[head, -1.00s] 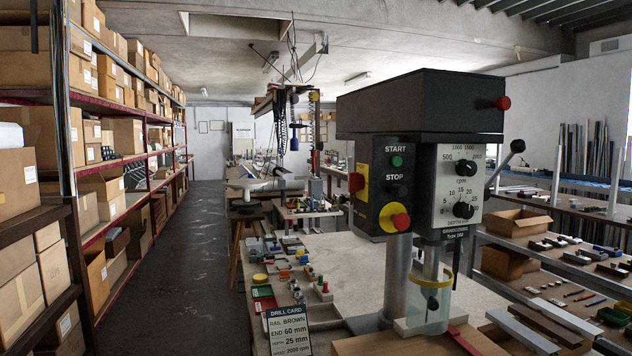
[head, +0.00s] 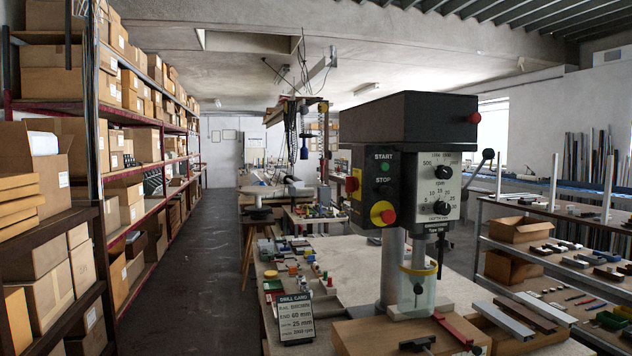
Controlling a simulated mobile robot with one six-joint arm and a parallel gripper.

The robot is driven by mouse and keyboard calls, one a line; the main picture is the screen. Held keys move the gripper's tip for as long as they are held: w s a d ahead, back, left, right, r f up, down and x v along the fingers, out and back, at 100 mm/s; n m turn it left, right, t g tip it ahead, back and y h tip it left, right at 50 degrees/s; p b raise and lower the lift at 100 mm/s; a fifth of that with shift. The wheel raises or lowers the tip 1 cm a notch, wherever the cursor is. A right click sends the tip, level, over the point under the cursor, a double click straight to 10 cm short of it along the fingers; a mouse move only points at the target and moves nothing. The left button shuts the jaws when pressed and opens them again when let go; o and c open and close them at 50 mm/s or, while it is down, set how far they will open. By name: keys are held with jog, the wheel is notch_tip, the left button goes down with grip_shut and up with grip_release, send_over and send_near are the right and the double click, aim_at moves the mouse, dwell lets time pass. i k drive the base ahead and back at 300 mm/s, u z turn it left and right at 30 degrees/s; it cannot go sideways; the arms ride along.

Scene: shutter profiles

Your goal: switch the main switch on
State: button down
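The drill press (head: 405,118) stands on the bench at the right of centre, with a dark head. On its left side a red knob (head: 351,184) sits on a yellow plate (head: 357,167); it looks like the main switch, but its on or off position is too small to tell. A red knob (head: 475,117) sits on the head's upper right. My gripper is not in view.
A drill card (head: 295,318) stands on the bench (head: 325,252) at front left, near several small coloured parts. A wooden block (head: 365,338) lies under the drill. Box shelves (head: 92,215) line the left; the aisle floor (head: 205,270) is clear.

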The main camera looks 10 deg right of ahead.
aim_at(352, 183)
jog(key=u, duration=0.55)
jog(key=i, duration=1.2)
jog(key=z, duration=0.25)
